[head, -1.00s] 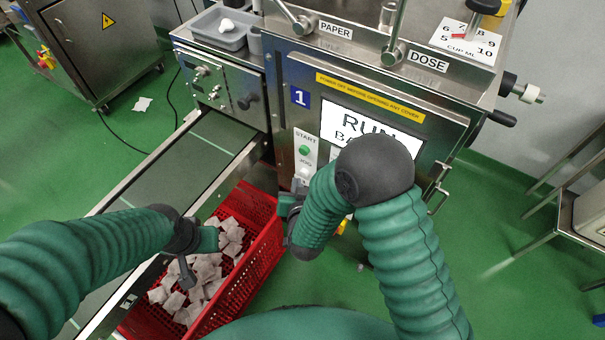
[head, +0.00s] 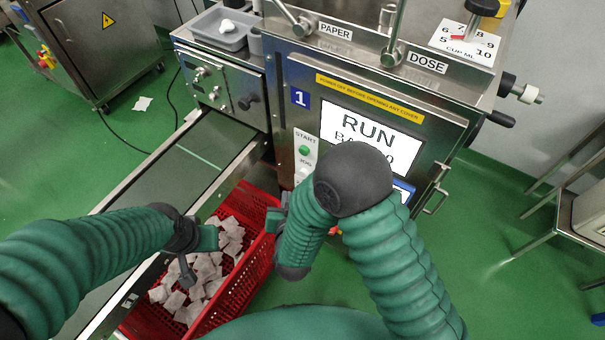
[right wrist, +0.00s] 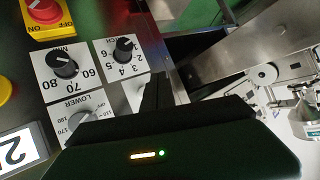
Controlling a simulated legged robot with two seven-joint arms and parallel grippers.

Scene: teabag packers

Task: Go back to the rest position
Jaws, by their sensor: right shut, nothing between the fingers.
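My right gripper (head: 274,220) is beside the right rim of the red crate, in front of the machine's lower front. It is shut and empty. My right arm's dark elbow covers part of the machine's screen (head: 345,130), which reads RUN. In the right wrist view the dark fingers (right wrist: 150,97) show in front of a panel with dials. My left gripper (head: 195,258) hangs over the left part of the red crate (head: 262,262), above the teabags (head: 232,232). Whether its jaws are open or shut is unclear.
A conveyor (head: 165,180) runs from the machine towards the lower left. A green START button (head: 304,150) is on the machine's front. A grey tray (head: 225,38) sits on top. A steel cabinet (head: 85,45) stands at the far left, a table (head: 590,215) at the right. Green floor is clear between machine and table.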

